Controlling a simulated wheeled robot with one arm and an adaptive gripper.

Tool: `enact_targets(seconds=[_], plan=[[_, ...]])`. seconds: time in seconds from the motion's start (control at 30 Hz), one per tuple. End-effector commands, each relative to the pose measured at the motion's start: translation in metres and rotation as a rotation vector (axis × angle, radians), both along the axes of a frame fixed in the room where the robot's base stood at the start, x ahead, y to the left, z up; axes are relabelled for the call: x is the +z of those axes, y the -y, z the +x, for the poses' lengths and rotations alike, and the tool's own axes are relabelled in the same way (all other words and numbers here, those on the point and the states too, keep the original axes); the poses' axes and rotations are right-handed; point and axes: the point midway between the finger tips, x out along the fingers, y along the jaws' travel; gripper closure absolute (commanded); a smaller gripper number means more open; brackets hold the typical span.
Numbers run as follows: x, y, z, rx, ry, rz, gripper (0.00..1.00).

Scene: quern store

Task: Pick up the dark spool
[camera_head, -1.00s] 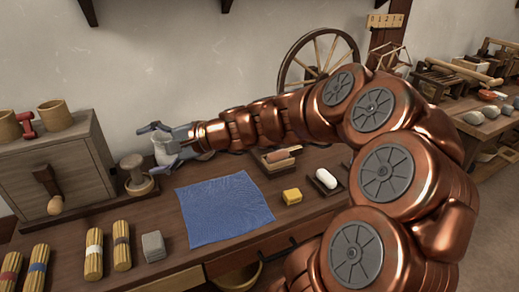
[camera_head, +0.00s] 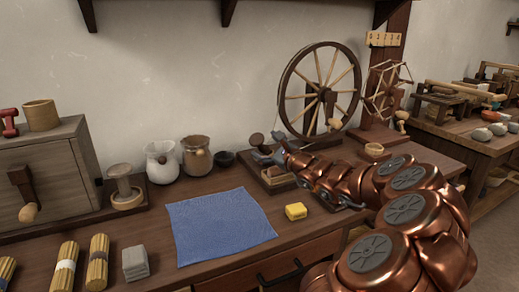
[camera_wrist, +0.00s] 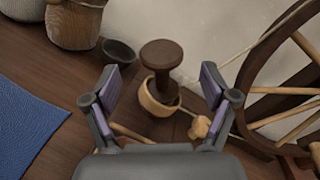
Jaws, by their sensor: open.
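The dark spool (camera_wrist: 162,75) stands upright in the wrist view, dark brown with a round top flange. Its foot is partly hidden by a pale wooden ring (camera_wrist: 157,103); I cannot tell whether it stands inside or behind it. My gripper (camera_wrist: 160,72) is open, one finger on each side of the spool in the picture, apparently short of it and not touching. In the head view the spool's dark top (camera_head: 257,139) shows just beyond my gripper (camera_head: 270,155), which hides its lower part.
The spinning wheel (camera_head: 322,90) stands close right of the spool. A small dark bowl (camera_head: 224,159) and a brown jar (camera_head: 197,156) are to its left. A wooden knob (camera_wrist: 199,127) lies near the right finger. A blue cloth (camera_head: 218,226) and yellow block (camera_head: 296,211) lie in front.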

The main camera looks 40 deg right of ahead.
Motion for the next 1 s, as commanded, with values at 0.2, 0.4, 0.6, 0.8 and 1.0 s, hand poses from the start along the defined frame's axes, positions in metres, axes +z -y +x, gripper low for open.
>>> enact_targets(seconds=[0.2,0.4,0.6,0.8,1.0], plan=[[-0.002,0.002,0.012,0.002,-0.001,-0.002,0.15],[-0.003,0.007,0.033,0.002,0.000,-0.005,0.15],[-0.004,0.010,0.051,0.002,-0.001,-0.001,0.15],[-0.002,0.010,0.056,0.001,0.001,-0.002,0.15],[-0.001,0.010,0.056,0.001,0.002,-0.001,0.20]])
